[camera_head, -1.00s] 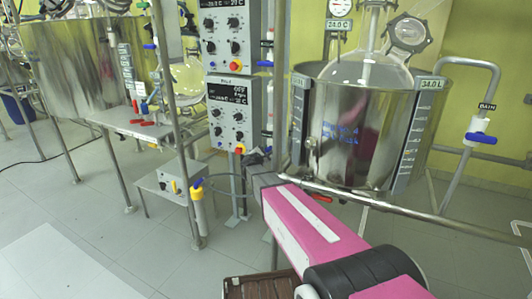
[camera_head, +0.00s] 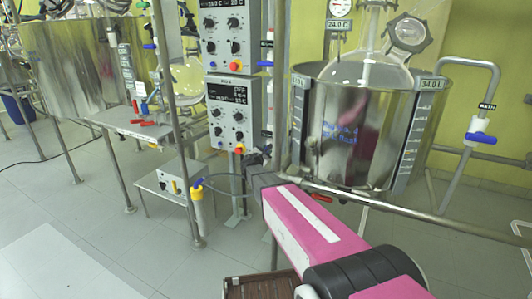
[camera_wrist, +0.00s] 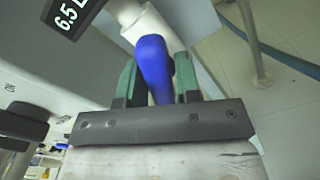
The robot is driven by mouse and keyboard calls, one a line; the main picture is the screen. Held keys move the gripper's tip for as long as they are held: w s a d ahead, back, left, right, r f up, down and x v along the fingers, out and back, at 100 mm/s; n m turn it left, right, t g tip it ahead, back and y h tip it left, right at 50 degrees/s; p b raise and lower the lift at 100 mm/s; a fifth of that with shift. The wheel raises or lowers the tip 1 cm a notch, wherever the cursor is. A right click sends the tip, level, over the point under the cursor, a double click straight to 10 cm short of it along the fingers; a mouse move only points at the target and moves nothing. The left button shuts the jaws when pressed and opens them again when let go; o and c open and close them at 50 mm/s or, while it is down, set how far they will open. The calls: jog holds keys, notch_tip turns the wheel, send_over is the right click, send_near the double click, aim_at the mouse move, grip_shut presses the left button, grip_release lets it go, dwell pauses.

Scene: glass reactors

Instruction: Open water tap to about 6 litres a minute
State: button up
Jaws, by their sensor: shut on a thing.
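A blue tap handle (camera_wrist: 153,68) sits on a white fitting (camera_wrist: 145,25) at the top middle of the wrist view. My gripper (camera_wrist: 156,60) has its two green fingers on either side of the handle and is shut on it. A black display (camera_wrist: 72,15) beside the fitting reads "6.5 L", with the rest cut off. In the head view, my gripper (camera_head: 259,162) is at the far end of my pink arm, beside the grey control column. The gripped handle cannot be made out in the head view.
A steel vessel (camera_head: 360,130) with a glass flask stands right of my gripper, behind a metal rail (camera_head: 430,215). A grey control box (camera_head: 229,112) stands to the left. Another blue-handled tap (camera_head: 481,138) labelled "MAIN" is at the right. Floor is free at lower left.

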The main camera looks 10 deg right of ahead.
jog(key=o, duration=0.8)
jog(key=v, duration=1)
jog(key=shift+s+a, duration=0.25)
jog(key=shift+s, duration=0.05)
